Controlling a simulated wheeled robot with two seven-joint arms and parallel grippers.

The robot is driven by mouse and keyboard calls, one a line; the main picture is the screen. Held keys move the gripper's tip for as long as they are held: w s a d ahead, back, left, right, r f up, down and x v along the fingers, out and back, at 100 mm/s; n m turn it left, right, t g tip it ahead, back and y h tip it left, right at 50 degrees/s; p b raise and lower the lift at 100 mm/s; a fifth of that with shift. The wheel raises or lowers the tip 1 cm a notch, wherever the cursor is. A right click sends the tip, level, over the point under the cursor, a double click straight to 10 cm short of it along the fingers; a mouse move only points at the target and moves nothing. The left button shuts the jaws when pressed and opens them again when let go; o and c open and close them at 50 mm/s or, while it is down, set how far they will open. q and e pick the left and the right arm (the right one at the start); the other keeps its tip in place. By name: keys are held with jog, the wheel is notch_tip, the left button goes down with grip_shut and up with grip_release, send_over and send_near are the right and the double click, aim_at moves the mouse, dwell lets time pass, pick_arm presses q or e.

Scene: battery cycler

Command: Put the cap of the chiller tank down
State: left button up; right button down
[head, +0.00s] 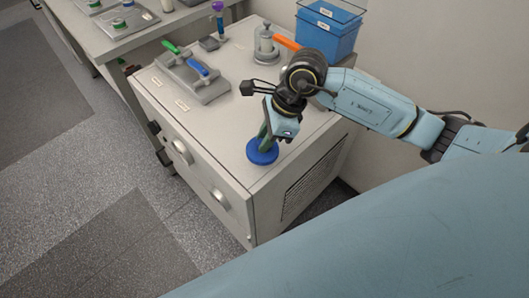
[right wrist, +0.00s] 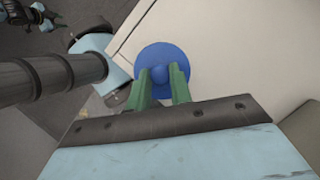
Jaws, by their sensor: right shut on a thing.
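The cap is a round blue disc (head: 262,155) with a raised knob, seen at the near right part of the cabinet top. My right gripper (head: 264,139) points down over it, shut on its knob. In the right wrist view the blue cap (right wrist: 163,66) shows between and beyond the two green fingers (right wrist: 160,88). The cap lies flat at or just above the cabinet top; I cannot tell if it touches. The chiller tank's opening is not clearly seen.
The beige cabinet (head: 228,128) carries a grey plate with green and blue handles (head: 193,77), a grey metal fixture (head: 266,48) and an orange-handled tool (head: 287,43). A blue bin (head: 325,35) stands at the back. The near-left top is clear.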

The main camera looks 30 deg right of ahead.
notch_tip(320, 180, down, 5)
jog(key=shift+f+b, duration=0.1)
jog(key=shift+b, duration=0.2)
pick_arm(q)
jog(key=shift+w+a+f, duration=0.1)
jog(key=shift+a+f, duration=0.15)
jog(key=shift+a, duration=0.15)
jog(key=shift+f, duration=0.1)
jog(key=shift+a, duration=0.15)
pick_arm(e)
jog(key=c, duration=1.3)
grip_release()
jog(key=shift+o, duration=0.2)
jog(key=shift+r, duration=0.2)
pick_arm(q)
jog(key=shift+w+d+r+p, duration=0.1)
jog(key=shift+d+r+p, duration=0.55)
jog(key=shift+d, duration=0.15)
pick_arm(e)
jog(key=v, duration=1.1)
jog(key=shift+d+r, duration=0.2)
jog(key=shift+r, duration=0.15)
